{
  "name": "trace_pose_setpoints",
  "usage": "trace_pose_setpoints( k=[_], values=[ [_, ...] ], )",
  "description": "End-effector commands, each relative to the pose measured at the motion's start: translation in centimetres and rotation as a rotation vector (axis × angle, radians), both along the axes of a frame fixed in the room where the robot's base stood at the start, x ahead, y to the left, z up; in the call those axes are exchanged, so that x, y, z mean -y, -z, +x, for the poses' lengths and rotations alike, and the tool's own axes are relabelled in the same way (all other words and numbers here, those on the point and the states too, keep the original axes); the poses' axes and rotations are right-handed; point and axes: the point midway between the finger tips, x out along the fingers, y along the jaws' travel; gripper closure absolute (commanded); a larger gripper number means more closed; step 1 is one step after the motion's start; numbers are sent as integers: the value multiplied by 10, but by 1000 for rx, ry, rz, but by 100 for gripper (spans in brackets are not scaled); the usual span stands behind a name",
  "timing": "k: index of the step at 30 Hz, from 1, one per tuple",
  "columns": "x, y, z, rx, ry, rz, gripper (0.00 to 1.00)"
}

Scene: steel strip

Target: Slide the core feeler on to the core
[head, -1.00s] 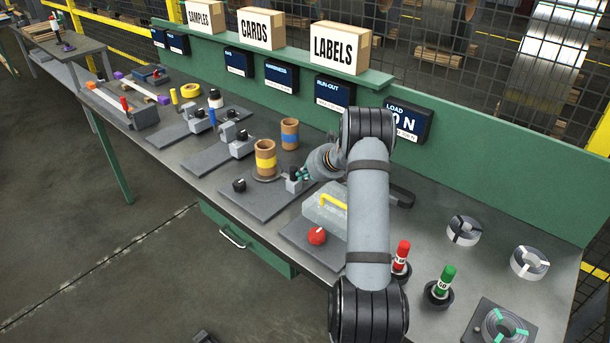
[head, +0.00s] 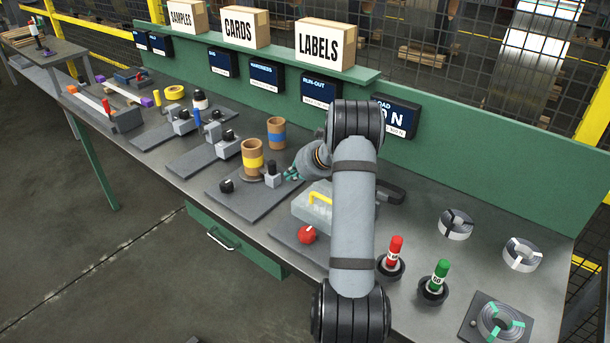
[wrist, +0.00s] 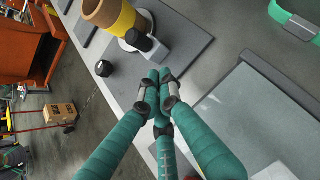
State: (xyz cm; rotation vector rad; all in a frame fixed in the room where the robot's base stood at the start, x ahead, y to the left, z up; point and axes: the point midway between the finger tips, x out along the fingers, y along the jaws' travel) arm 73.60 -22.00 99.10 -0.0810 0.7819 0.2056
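The core (head: 252,160), a brown tube with a yellow band, stands on a round disc on a grey plate (head: 238,202). The core feeler (head: 272,178), a small grey block with a black top, is beside the core's lower right; it also shows in the wrist view (wrist: 153,51). Its black part overlaps the core's base edge there, and I cannot tell if they touch. My gripper (head: 290,175) is to the right of the feeler. In the wrist view its green fingers (wrist: 159,77) are together, with nothing seen between them, their tips close to the block.
A black knob (head: 226,186) is on the plate's left part. A brown tube with a blue band (head: 276,133) stands behind. A grey box with a yellow handle (head: 318,203) and a red knob (head: 306,234) are to the right. The plate's front is clear.

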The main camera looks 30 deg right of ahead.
Motion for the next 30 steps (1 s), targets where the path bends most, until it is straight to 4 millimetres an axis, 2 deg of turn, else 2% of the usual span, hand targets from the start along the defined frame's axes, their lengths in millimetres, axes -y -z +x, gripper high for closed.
trace_pose_setpoints(
  k=[1, 6, 12, 18, 30],
  values=[
    [4, -12, -8, 6, 5, -4, 100],
    [9, -37, -33, 4, 4, -3, 100],
    [12, -56, -52, 2, 2, -2, 100],
    [13, -61, -58, 0, 1, -1, 100],
    [13, -61, -58, 0, 1, -1, 100]
  ],
)
